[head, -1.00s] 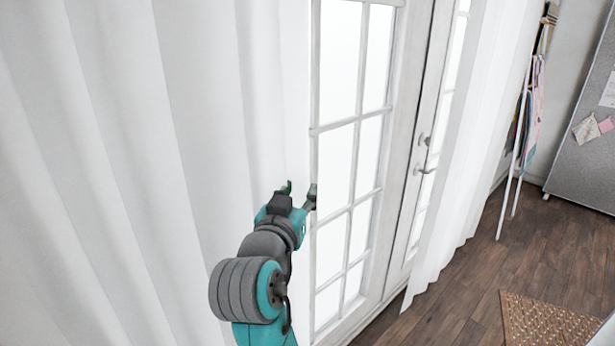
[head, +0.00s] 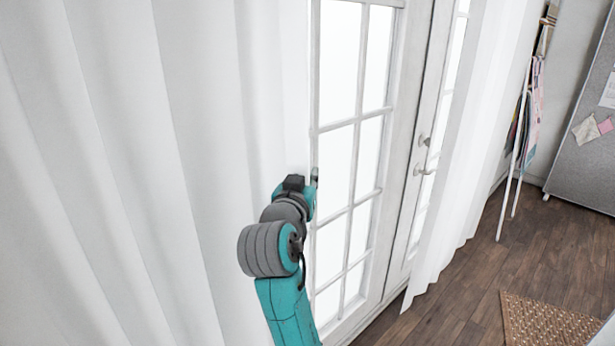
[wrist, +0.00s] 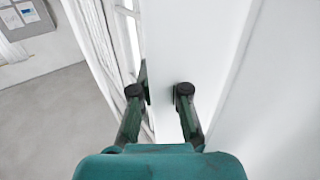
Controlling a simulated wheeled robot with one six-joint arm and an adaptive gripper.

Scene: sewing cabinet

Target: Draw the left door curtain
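The left door curtain (head: 150,150) is white and hangs in long folds over the left side of the head view, its free edge beside the glazed door (head: 345,140). My gripper (head: 304,182) is at that edge at about mid-height of the panes. In the wrist view my gripper (wrist: 160,95) has its two fingers apart, with the white curtain (wrist: 185,45) edge between them. One finger is on the door side, the other on the room side. A gap shows between the fingers, and I cannot tell if either touches the cloth.
A second white curtain (head: 465,140) hangs to the right, past the door handle (head: 424,171). A white rack (head: 518,140) and a grey pinboard (head: 590,130) stand further right. A woven mat (head: 548,322) lies on the wooden floor (head: 450,320), which is otherwise clear there.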

